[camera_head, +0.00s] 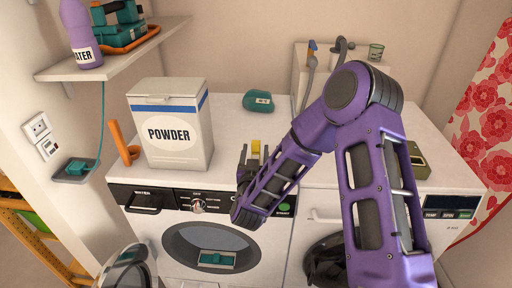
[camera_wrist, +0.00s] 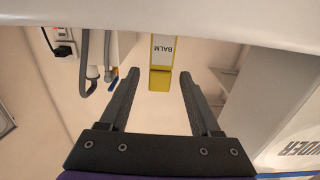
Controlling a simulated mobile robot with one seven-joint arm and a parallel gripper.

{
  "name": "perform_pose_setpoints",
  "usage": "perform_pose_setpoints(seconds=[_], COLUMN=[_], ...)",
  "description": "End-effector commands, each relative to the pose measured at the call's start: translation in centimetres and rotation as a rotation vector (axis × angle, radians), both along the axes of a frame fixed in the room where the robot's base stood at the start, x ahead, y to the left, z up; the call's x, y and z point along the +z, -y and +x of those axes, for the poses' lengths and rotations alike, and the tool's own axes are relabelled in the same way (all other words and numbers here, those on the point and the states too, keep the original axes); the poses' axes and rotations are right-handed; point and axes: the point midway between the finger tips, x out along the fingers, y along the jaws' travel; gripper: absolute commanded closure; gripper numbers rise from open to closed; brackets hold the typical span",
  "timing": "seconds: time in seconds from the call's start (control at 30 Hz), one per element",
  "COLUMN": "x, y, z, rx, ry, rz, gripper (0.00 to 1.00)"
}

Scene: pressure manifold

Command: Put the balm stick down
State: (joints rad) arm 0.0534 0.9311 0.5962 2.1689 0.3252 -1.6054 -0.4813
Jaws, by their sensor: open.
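The balm stick (camera_head: 256,146) is a small yellow and white block on the white top of the washing machine, near its front edge. In the wrist view the balm stick (camera_wrist: 161,50), with its BALM label, shows upside down against the white surface at the top of the picture. My gripper (camera_head: 253,157) is at the front edge of the machine top. In the wrist view my gripper (camera_wrist: 159,73) is open, with a fingertip on either side of the stick and a visible gap on both sides. The stick's base contact is not clearly visible.
A POWDER box (camera_head: 172,128) stands left of the stick, with an orange handled object (camera_head: 121,143) beside it. A teal rounded object (camera_head: 258,102) lies behind. A grey tap (camera_head: 340,50) and an olive box (camera_head: 417,161) are to the right. The machine top between has free room.

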Motion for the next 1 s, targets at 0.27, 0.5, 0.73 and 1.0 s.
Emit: perform_pose_setpoints(seconds=[0.27, 0.5, 0.73, 1.0], x=[-0.1, -0.1, 0.0, 0.0], y=[-0.3, -0.4, -0.3, -0.3], z=[-6.2, -9.3, -9.8, -9.7], rx=[0.004, 0.002, 0.0, 0.0], ry=[-0.001, -0.001, 0.001, 0.001], rz=[-0.002, -0.001, 0.0, 0.0], gripper=[0.36, 0.36, 0.36, 0.36])
